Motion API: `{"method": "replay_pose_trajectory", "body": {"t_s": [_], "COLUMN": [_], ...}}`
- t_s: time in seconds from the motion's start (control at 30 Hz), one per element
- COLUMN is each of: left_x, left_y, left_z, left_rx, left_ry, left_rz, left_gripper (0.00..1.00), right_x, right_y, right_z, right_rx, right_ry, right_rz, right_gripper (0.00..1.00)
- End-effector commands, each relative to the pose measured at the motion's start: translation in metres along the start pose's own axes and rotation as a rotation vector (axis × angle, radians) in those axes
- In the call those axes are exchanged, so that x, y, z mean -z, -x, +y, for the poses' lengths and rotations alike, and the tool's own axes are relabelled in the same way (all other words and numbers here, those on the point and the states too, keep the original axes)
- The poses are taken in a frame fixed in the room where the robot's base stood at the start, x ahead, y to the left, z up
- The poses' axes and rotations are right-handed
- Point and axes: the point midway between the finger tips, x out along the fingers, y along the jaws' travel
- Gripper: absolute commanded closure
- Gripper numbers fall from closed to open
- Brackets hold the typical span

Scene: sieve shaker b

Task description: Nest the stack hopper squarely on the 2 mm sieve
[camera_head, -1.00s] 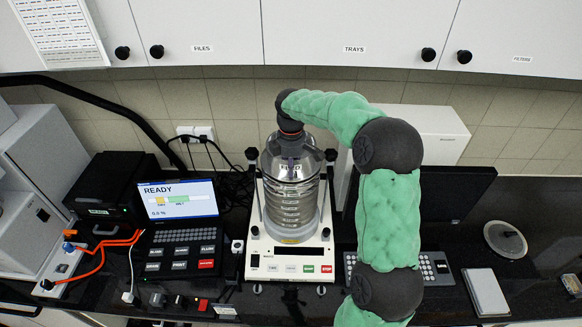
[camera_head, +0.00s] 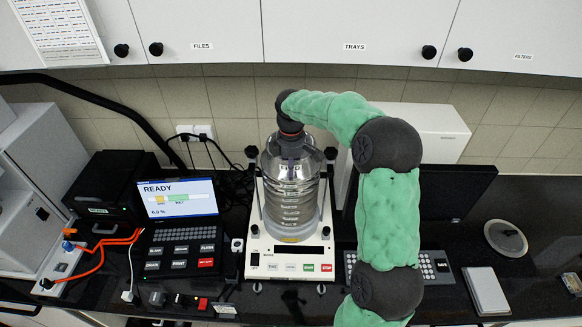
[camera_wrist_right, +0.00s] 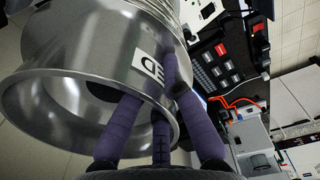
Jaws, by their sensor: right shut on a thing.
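The stack hopper (camera_head: 290,163) is a shiny metal cylinder with a label, at the top of the sieve stack (camera_head: 291,210) on the white shaker. My right gripper (camera_head: 290,135) reaches it from above; its fingers are mostly hidden in the head view. In the right wrist view the hopper (camera_wrist_right: 95,50) fills the left side, with its wide rim towards the camera and a partly covered label. Purple fingers (camera_wrist_right: 145,95) are shut on its rim wall. Individual sieves, including the 2 mm one, cannot be told apart, nor whether the hopper is fully seated. My left gripper is out of view.
The shaker (camera_head: 288,257) has upright clamp rods with black knobs on both sides of the stack. A display reading READY (camera_head: 178,198) stands to the left. A round metal lid (camera_head: 506,240) lies on the dark counter at right. Cabinets (camera_head: 360,30) hang above.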

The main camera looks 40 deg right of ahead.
Motion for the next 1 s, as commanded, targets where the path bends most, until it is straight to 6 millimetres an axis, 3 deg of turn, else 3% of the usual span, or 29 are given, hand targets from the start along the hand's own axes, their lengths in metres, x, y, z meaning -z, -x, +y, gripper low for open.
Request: {"method": "replay_pose_trajectory", "body": {"t_s": [0.37, 0.5, 0.8, 1.0], "left_x": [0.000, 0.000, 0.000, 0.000], "left_y": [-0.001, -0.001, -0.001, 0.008], "left_z": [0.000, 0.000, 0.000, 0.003], "left_rx": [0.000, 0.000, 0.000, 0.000], "left_ry": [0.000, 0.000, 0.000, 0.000], "left_rz": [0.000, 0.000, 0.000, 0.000], "left_gripper": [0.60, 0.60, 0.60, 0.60], "right_x": [0.000, 0.000, 0.000, 0.000], "right_y": [-0.001, -0.001, -0.002, 0.010], "right_z": [0.001, 0.001, -0.001, 0.000], "right_rx": [-0.003, -0.003, 0.002, 0.001], "right_ry": [-0.001, -0.001, 0.000, 0.000], "right_rz": [0.001, 0.001, -0.001, 0.000], "right_gripper": [1.00, 0.64, 0.64, 0.64]}}
